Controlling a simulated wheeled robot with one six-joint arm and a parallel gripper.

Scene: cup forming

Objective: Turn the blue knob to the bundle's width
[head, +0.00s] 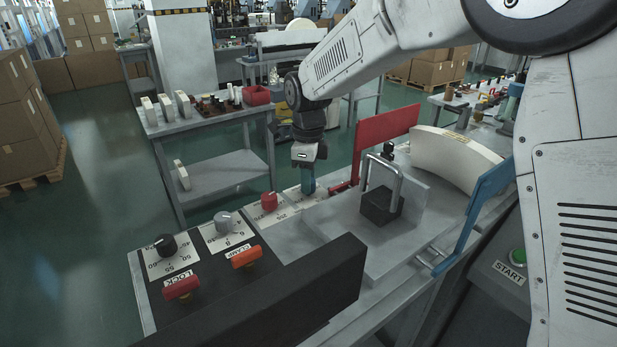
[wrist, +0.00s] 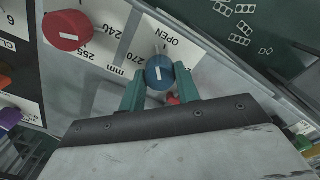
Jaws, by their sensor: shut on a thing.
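In the wrist view the blue knob (wrist: 160,73) sits between the two teal fingers of my gripper (wrist: 159,86), which are shut on its sides. Its white pointer line stands nearly upright in the picture. Printed marks near it read OPEN, 270, 255, 240 and mm. In the head view my gripper (head: 307,184) points down at the back end of the control panel and hides the blue knob. A white curved bundle (head: 455,158) lies at the right, between a red plate and a blue plate; the small print on it is unreadable.
A red knob (wrist: 68,30) is close beside my gripper. The panel also holds a grey knob (head: 226,221), a black knob (head: 166,245), a red LOCK handle (head: 182,288) and an orange CLAMP handle (head: 246,257). A dark block (head: 381,205) with a metal handle stands right of my gripper.

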